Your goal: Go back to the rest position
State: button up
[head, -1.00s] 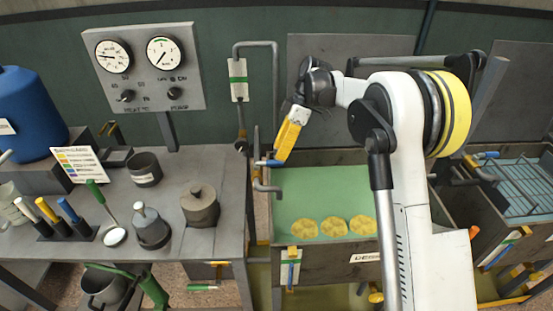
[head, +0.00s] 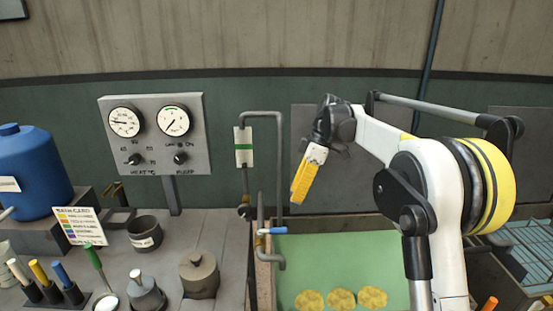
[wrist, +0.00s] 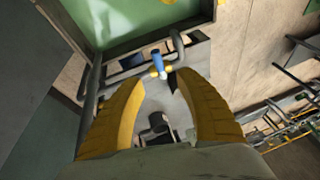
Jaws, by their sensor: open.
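My gripper (head: 303,186) has yellow ribbed fingers and hangs in the air above the left rear part of the green-floored tank, in front of the grey back panel. In the wrist view my gripper (wrist: 160,100) shows its two fingers spread apart with nothing between them. A blue-handled valve (head: 272,231) on the pipe is below and to the left of the gripper, apart from it. The valve also shows beyond the fingertips in the wrist view (wrist: 158,64).
The green tank (head: 330,252) holds yellow discs (head: 341,299). A bent grey pipe (head: 280,150) rises left of my gripper. A gauge panel (head: 155,135), blue drum (head: 28,170), weight-like pots (head: 199,275) and coloured-handle tools (head: 45,282) stand at left. A wire rack area lies at right.

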jog(key=s+d+r+m+t+h+b, duration=0.15)
jog(key=s+m, duration=0.25)
jog(key=s, duration=0.4)
jog(key=s+d+m+t+h, duration=0.1)
jog(key=s+d+m+t, duration=0.2)
jog(key=s, duration=0.5)
jog(key=s+d+r+m+t+h+b, duration=0.1)
jog(key=s+m+t, duration=0.1)
jog(key=s+m, duration=0.45)
jog(key=s+d+f+m+t+b, duration=0.1)
jog(key=s+d+f+m+t, duration=0.1)
jog(key=s+f, duration=0.5)
jog(key=s+h, duration=0.1)
jog(key=s, duration=0.2)
jog(key=shift+d+f+m, duration=0.15)
jog(key=shift+d+m, duration=0.1)
jog(key=shift+m, duration=0.1)
jog(key=shift+s, duration=0.1)
